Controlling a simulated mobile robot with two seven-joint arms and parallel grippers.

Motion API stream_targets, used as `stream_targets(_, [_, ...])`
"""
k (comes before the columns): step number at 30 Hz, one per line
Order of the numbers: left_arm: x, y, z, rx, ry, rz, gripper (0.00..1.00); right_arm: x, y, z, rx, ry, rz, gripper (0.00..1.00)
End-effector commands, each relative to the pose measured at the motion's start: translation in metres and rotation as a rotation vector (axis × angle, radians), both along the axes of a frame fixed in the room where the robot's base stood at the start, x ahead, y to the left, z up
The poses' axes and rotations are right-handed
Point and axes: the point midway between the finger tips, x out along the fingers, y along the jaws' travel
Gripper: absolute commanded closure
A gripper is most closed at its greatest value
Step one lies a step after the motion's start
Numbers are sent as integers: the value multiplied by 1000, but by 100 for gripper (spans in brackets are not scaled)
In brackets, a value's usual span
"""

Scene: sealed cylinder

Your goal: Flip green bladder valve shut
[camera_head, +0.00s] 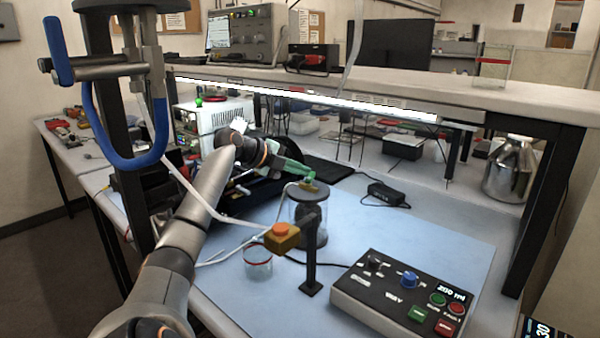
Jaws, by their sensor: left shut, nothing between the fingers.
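The sealed cylinder (310,222) stands on the blue mat, clear-walled with a dark lid and dark contents. A small yellowish fitting (316,186) is on its lid. A small green piece (310,174), which looks like the green bladder valve, shows just above the lid; its lever angle is too small to tell. My left gripper (303,171) reaches in from the left, shut and empty, with its greenish fingers right at the lid. I cannot tell whether the fingertips touch the valve. My right gripper is not in view.
An orange button on a yellow block (282,240) and a dark post (311,265) stand in front of the cylinder. A red-rimmed beaker (258,270) is left of them. A control box (398,300) reading 200 ml sits at front right.

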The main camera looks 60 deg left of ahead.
Motion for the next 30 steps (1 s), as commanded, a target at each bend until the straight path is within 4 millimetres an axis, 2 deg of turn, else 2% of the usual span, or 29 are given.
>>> stream_targets(5, [-3,-10,-3,-5,6,-12,100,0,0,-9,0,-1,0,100])
stream_targets(17, [-3,-10,-1,-4,4,-8,100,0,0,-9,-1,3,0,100])
stream_targets(20, [-3,-9,-1,-3,4,-7,100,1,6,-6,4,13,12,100])
stream_targets(24, [-4,-9,34,0,0,-7,100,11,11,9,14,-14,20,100])
stream_targets(26, [-9,-17,40,2,2,-11,100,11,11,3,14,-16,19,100])
stream_targets(30, [-23,-36,67,2,2,-10,100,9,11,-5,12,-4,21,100])
